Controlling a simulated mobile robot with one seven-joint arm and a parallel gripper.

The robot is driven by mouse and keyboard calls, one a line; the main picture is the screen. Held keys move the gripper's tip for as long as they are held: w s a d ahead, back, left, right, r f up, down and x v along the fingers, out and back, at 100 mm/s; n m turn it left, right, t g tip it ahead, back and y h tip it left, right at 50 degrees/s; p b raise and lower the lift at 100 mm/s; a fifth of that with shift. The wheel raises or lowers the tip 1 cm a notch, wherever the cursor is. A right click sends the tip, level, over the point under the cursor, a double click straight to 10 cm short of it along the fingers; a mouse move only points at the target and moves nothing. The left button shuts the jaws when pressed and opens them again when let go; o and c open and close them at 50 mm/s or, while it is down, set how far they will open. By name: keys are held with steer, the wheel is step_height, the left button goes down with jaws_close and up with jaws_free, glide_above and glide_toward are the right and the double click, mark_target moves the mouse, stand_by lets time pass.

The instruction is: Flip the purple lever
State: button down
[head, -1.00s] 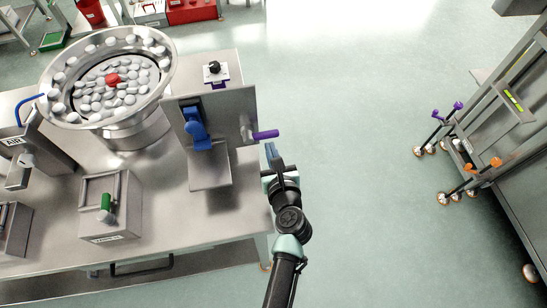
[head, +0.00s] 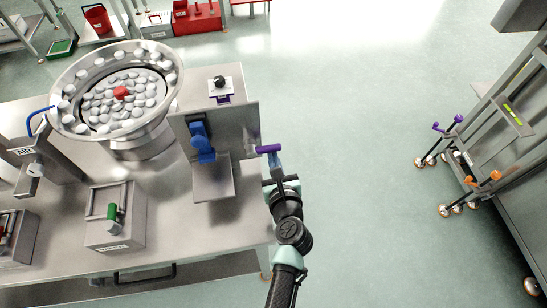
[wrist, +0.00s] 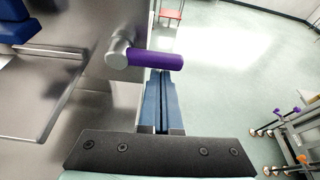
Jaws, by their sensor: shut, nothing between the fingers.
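The purple lever (head: 269,149) sticks out to the right from the side of the grey metal panel. In the wrist view the purple lever (wrist: 154,60) lies level, on a round metal hub at its left end. My gripper (head: 274,161) is at the lever, at the right edge of the table. In the wrist view its blue fingers (wrist: 160,76) are closed together with nothing between them. The fingertips reach up to the lower edge of the lever's purple grip. I cannot tell whether they touch it.
The metal panel (head: 236,125) with a blue handle (head: 201,139) stands left of the lever. A large bowl of white caps (head: 62,112) and a box with a green knob (head: 116,240) share the table. The floor to the right is open up to a cart with purple and orange handles (head: 495,175).

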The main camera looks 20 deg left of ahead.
mark_target(258, 148)
steer(key=shift+r+n, duration=0.3)
steer(key=shift+n, duration=0.1)
steer(key=shift+r+n+t+h+p, duration=0.6)
steer(key=shift+r+n+h+p, duration=0.15)
steer(key=shift+n+p, duration=0.3)
steer(key=r+n, duration=0.1)
steer(key=r+n+t+h+p, duration=0.1)
steer(key=n, duration=0.1)
steer(key=shift+s+a+n, duration=0.15)
steer(key=shift+a+n, duration=0.05)
steer(key=shift+n, duration=0.05)
steer(key=n+t, duration=0.1)
steer(key=n, duration=0.1)
steer(key=a+r+n, duration=0.1)
steer(key=shift+s+a+n+t+h, duration=0.1)
steer(key=shift+s+n+t+h, duration=0.25)
steer(key=shift+s+n+t, duration=0.05)
steer(key=shift+s+a+r+n+t+b, duration=0.15)
steer(key=shift+a+r+n+t+b, duration=0.2)
steer(key=shift+n, duration=0.3)
steer(key=shift+s+a+n+t+b, duration=0.1)
steer(key=shift+s+n+t+b, duration=0.1)
steer(key=shift+n+b, duration=0.3)
steer(key=shift+s+a+r+n+t+b, duration=0.1)
steer(key=shift+a+r+n+t+b, duration=0.15)
steer(key=shift+n, duration=0.5)
